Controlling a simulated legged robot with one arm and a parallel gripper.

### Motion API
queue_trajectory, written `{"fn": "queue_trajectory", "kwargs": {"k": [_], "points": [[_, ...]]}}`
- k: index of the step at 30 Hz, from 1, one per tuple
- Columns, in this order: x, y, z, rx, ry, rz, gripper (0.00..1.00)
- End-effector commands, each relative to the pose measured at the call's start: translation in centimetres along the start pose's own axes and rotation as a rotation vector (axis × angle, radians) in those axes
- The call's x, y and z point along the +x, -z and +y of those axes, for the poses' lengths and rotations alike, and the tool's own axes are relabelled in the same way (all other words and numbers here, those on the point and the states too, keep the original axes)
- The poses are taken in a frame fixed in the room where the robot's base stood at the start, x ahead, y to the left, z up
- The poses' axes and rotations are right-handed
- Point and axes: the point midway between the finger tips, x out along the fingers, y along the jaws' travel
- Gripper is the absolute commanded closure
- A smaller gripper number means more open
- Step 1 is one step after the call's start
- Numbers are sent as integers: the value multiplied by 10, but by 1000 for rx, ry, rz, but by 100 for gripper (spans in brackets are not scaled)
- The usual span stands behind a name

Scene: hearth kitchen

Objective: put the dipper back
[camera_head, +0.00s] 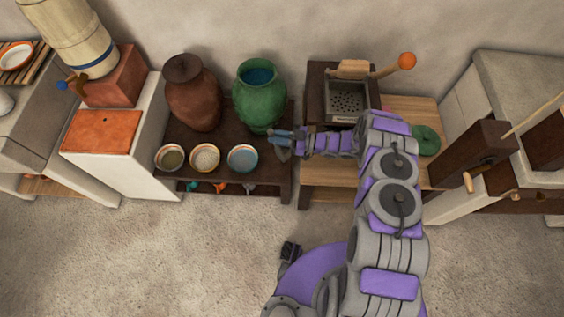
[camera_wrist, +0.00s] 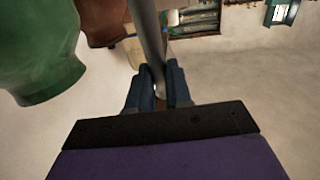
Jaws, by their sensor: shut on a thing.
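My gripper (camera_head: 283,145) is beside the lower right of the green jar (camera_head: 259,98), above the dark low table's right part. In the wrist view its blue fingers (camera_wrist: 157,90) are shut on a grey rod, which I take to be the dipper's handle (camera_wrist: 148,38). The rod runs up and away from the fingers. The dipper's bowl cannot be made out in either view. The green jar stands upright and open, with blue inside its mouth. It also fills the upper left of the wrist view (camera_wrist: 40,50).
A lidded brown jar (camera_head: 192,95) stands left of the green one. Three small bowls, left (camera_head: 169,157), middle (camera_head: 205,157) and right (camera_head: 243,158), line the table's front. A grater box (camera_head: 347,100) and a green ring (camera_head: 427,139) are to the right. The floor in front is clear.

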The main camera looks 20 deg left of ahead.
Motion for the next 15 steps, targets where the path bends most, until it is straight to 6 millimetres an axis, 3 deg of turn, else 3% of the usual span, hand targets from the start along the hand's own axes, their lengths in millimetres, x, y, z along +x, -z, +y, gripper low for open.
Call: {"fn": "queue_trajectory", "kwargs": {"k": [8,15], "points": [[6,-8,1,2,1,-7,100],[2,-43,-1,4,0,-1,100]]}}
